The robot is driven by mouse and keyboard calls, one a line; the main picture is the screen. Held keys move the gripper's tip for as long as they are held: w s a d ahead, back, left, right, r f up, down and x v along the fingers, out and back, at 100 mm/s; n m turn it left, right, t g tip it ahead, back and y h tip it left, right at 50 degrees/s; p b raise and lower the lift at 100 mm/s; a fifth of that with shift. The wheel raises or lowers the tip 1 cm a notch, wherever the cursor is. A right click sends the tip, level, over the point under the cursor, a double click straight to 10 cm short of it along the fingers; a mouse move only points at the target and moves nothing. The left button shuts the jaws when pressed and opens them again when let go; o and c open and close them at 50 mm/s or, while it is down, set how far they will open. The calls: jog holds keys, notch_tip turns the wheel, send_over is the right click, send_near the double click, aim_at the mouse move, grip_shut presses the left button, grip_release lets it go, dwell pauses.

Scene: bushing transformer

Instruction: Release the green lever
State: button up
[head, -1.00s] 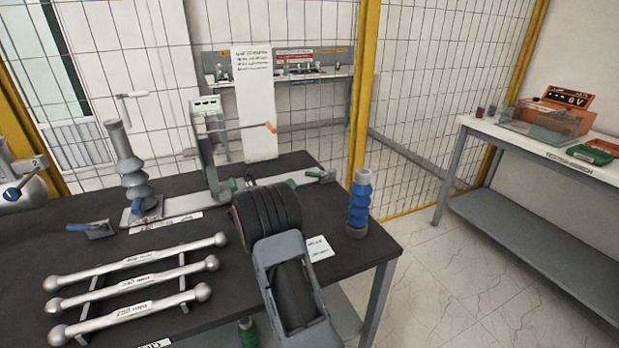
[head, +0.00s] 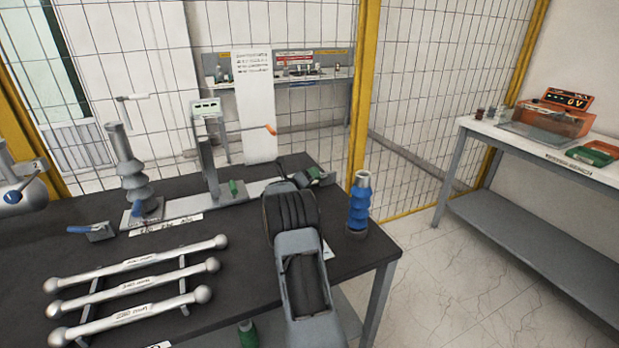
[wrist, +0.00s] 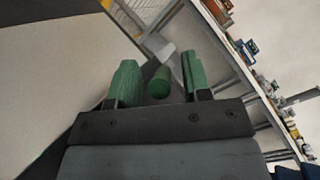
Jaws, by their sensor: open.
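In the wrist view, my gripper (wrist: 158,70) is open, with one green finger on each side. A green lever handle (wrist: 160,84) shows between the fingers, with visible gaps on both sides. In the head view, my gripper (head: 316,174) is over the right end of the grey clamp bar, where it largely hides this lever. Another green lever (head: 234,187) stands nearer the middle of the bar, left of my arm.
A blue ribbed bushing (head: 359,205) stands right of my arm near the table edge. A grey ribbed bushing (head: 133,175), a blue-handled part (head: 93,231) and several silver rods (head: 140,262) are to the left. A wire fence (head: 300,100) stands behind.

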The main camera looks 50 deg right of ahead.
grip_shut()
dwell(0.4)
